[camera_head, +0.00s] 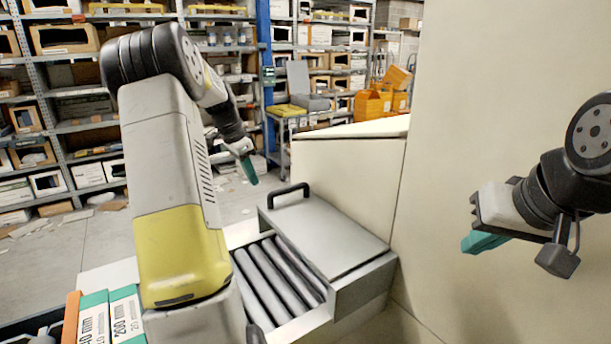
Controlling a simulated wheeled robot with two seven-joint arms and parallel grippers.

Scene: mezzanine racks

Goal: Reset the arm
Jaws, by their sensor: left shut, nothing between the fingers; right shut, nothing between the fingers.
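My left gripper (250,170) shows beyond my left arm, left of the picture's middle. Its teal fingers are together and point down, with nothing between them. It hangs in the air behind the grey metal cover. My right gripper (482,241) is at the right, in front of the cream panel. Its teal fingertips are shut and empty and point down to the left. Neither gripper touches anything that I can see.
A roller conveyor (278,280) with a handled grey cover (325,232) lies below the middle. White-and-teal boxes (126,314) stand at the lower left. A tall cream panel (480,110) fills the right. Loaded racks (85,125), a cart (290,120) and orange bins (370,103) stand behind.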

